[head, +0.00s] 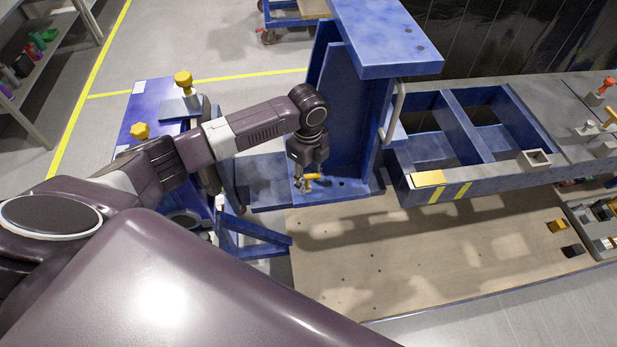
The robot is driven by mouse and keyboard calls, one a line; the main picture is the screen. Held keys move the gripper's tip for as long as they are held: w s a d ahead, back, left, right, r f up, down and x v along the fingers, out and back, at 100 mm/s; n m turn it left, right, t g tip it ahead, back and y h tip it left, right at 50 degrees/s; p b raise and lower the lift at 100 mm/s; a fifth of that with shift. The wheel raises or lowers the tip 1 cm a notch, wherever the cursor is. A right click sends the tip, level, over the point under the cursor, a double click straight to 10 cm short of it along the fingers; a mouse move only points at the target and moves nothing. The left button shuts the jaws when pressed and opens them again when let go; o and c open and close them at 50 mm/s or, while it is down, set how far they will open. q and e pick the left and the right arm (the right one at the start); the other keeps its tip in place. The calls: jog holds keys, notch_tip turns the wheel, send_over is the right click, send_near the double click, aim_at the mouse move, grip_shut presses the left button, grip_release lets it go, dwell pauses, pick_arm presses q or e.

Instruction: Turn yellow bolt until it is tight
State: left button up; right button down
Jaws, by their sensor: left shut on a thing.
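The yellow bolt (314,177) stands low on the blue base plate (345,189) of the tall blue bracket. My left arm reaches in from the left, and its gripper (301,184) points down at the bolt. The gripper is shut on the bolt, though the fingers are small and partly dark in this view. How deep the bolt sits in the plate is hidden. My right gripper is not in view.
The tall blue bracket (375,40) rises just behind the gripper. A blue fixture with yellow knobs (183,78) stands at left. A blue frame (480,120) extends right. The wooden board (420,255) in front is mostly clear.

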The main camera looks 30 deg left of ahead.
aim_at(308, 175)
pick_arm(q)
jog(key=shift+m, duration=0.3)
jog(key=o, duration=1.3)
jog(key=shift+a+f, duration=0.1)
jog(key=shift+c, duration=0.2)
jog(key=shift+r, duration=0.2)
notch_tip(308, 175, up, 12)
jog(key=shift+f, duration=0.2)
